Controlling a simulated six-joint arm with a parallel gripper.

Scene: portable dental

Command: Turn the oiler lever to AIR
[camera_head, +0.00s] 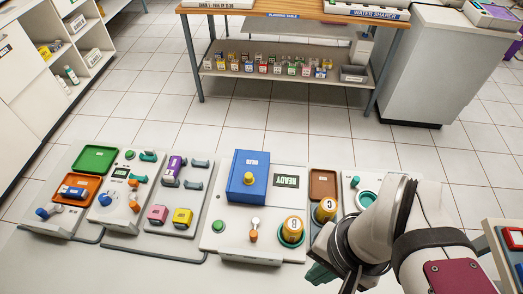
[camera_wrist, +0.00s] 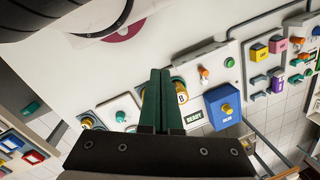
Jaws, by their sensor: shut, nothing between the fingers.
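A small lever with an orange lower part and a pale knob (camera_head: 254,229) stands upright on the front of the grey unit with the blue box (camera_head: 250,172). I take it for the oiler lever, but I cannot read an AIR mark. In the wrist view the lever (camera_wrist: 204,73) is to the right of my fingers, apart from them. My gripper (camera_head: 318,274) is low at the front right in the head view, partly hidden by my wrist. The wrist view shows its green fingers (camera_wrist: 160,72) pressed together and empty, partly covering the yellow B jar (camera_wrist: 182,97).
The B jar (camera_head: 292,229) stands right of the lever, near a READY display (camera_head: 289,180). A brown tray (camera_head: 323,184) and C jar (camera_head: 326,208) are farther right. Units with trays, dials and coloured blocks fill the left. Bare counter lies in front.

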